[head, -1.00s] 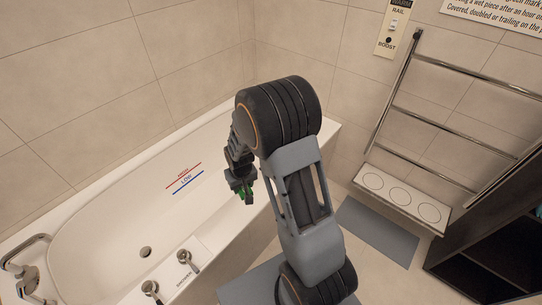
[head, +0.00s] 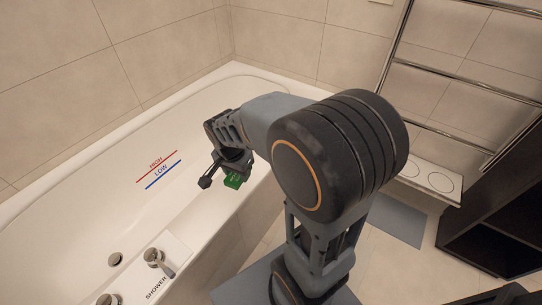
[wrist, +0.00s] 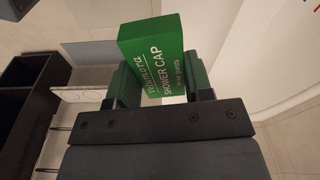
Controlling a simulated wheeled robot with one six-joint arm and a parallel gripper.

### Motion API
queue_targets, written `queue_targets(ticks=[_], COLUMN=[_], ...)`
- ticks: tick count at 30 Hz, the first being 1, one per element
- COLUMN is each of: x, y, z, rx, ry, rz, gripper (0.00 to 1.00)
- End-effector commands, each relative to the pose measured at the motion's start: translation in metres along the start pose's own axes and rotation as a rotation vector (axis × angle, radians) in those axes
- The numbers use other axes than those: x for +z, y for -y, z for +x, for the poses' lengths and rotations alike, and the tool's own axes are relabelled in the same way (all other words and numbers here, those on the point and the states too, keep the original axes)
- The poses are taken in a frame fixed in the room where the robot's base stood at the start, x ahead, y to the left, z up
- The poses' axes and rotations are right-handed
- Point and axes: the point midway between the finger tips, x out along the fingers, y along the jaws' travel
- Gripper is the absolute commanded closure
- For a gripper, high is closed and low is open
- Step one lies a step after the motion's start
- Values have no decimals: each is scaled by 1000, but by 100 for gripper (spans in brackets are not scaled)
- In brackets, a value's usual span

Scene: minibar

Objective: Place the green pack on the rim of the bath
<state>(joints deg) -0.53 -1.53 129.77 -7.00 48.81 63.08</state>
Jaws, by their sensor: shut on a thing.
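The green pack (head: 234,181) is a small box that reads "SHOWER CAP" in the wrist view (wrist: 158,58). My gripper (head: 222,182) is shut on it, with one finger on each side of the pack. The pack sticks out past the fingertips, tilted in the wrist view. The bath (head: 110,205) is white. Its near rim (head: 213,222) runs below and beside the pack in the head view. The pack appears held above the bath's near side, apart from the rim; its exact height is hard to tell. My arm hides the rim's far right part.
Taps (head: 155,257) stand on the rim's near end, beside a "SHOWER" label. A heated rail (head: 465,85) and a white ledge with round marks (head: 432,180) are at the right. A dark open shelf (head: 490,220) and a grey mat (head: 398,219) lie beyond my arm.

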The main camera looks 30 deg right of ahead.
Motion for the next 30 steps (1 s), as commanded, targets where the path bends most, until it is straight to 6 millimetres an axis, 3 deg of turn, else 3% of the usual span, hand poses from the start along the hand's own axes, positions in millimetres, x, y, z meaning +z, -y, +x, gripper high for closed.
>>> queue_targets(ticks=[1, 8, 11, 20, 24, 30], x=[2, 2, -9, -66, -79, -91], y=[-4, -10, -4, 37, 48, 57], z=[12, 18, 27, 67, 93, 112], rx=[3, 17, 20, 21, 21, 20], ry=[-5, -12, -12, -12, -12, -13], rz=[40, 154, 170, 171, 169, 167], gripper=[75, 75, 75, 75, 75, 75])
